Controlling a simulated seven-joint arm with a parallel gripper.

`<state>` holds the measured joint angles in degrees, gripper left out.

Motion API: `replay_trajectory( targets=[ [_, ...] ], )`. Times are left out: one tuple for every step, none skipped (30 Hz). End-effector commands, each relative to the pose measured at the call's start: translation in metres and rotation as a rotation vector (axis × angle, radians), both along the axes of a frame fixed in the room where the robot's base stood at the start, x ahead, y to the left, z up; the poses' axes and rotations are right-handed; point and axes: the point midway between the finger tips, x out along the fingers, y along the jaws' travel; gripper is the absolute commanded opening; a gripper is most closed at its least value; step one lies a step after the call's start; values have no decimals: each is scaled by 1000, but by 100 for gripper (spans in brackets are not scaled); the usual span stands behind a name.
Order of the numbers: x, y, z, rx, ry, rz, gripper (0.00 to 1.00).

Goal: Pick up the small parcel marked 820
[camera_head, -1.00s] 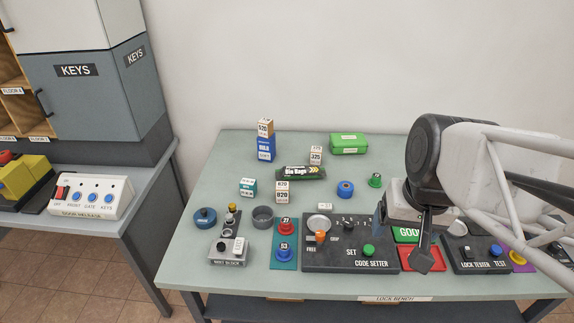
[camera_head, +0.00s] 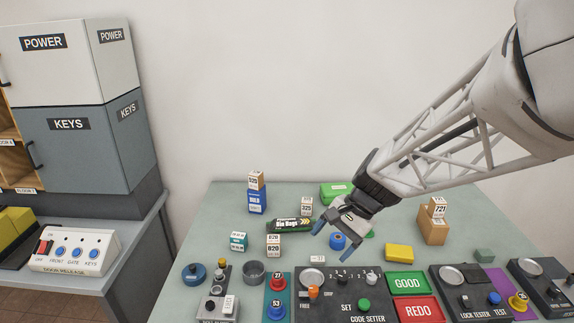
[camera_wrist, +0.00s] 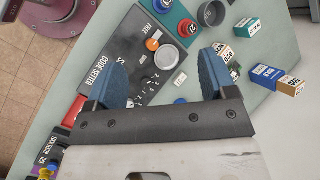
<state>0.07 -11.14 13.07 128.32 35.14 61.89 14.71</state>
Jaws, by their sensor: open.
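The small parcel marked 820 (camera_head: 274,246) is a white-labelled tan box standing on the bench, just in front of the dark bin bags roll. In the wrist view a small labelled parcel (camera_wrist: 226,51) shows beside the right finger, partly hidden by it; I cannot read its number there. My gripper (camera_head: 333,240) is open and empty, with blue fingertips pointing down. It is above the bench, to the right of the 820 parcel and apart from it. Its fingers (camera_wrist: 163,62) are spread in the wrist view.
Near the parcel stand a teal box (camera_head: 238,241), the bin bags (camera_head: 291,225), a blue box (camera_head: 257,203) with a parcel on top, and a 325 parcel (camera_head: 306,207). A grey cup (camera_head: 253,269) and the code setter (camera_head: 340,300) lie in front.

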Motion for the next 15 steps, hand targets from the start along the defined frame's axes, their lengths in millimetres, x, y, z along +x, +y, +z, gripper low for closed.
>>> replay_trajectory(
  targets=[
    [10,4,-6,20,25,-22,78],
    [15,6,-9,33,39,-36,78],
    [22,9,-14,50,59,-54,78],
    [28,11,-17,63,72,-70,78],
    [33,14,-20,77,88,-85,78],
    [40,17,-25,93,107,-103,78],
    [45,19,-28,107,120,-117,78],
    [51,21,-31,118,136,-131,78],
    [58,24,-36,135,156,-152,78],
    [63,26,-40,148,170,-166,78],
    [69,28,-44,161,185,-180,78],
    [76,31,-49,177,204,-200,78],
    [81,33,-53,190,220,-215,78],
    [86,35,-56,202,234,-230,78],
    [94,38,-62,218,255,-249,78]
  ],
)
